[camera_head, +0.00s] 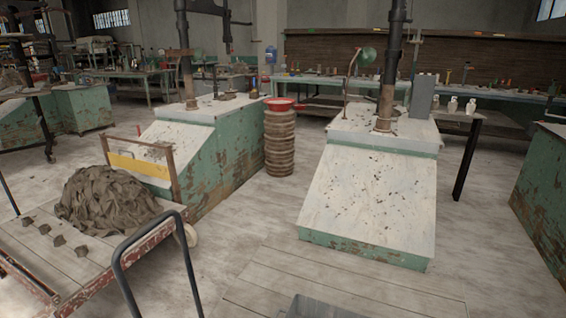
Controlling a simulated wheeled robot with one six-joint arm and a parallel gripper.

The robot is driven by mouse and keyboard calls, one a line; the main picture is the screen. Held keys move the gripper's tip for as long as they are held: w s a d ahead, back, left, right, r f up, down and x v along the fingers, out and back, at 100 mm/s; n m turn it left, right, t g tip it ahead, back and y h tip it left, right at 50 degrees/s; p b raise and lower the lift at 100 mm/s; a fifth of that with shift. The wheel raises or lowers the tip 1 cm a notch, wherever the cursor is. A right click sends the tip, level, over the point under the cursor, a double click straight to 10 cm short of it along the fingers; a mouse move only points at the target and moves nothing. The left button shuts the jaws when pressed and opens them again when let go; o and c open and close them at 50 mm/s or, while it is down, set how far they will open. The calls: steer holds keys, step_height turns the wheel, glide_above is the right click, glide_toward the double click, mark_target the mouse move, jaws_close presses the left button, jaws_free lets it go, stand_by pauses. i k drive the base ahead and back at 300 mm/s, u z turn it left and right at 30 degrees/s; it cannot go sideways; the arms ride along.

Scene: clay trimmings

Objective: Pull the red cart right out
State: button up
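The red cart (95,262) is a low flatbed at the lower left, with a worn plank deck and chipped red edges. A brown heap of clay trimmings or cloth (108,203) lies on it, with several small dark lumps on the bare planks. A rusty upright frame with a yellow board (140,166) stands at its far end. A dark bent tube handle (150,232) rises in the foreground; I cannot tell whether it belongs to the cart. The near part of the cart is cut off by the frame. My gripper is not in view.
A green machine base (225,150) stands close behind the cart. Another with a sloped white top (365,200) stands right of centre. A stack of brown rings under a red basin (280,104) is between them. Bare floor (240,240) lies right of the cart.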

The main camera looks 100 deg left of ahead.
mark_target(99, 207)
steer(key=u, duration=0.05)
steer(key=k, duration=1)
steer(key=u, duration=5.6)
steer(key=i, duration=6.1)
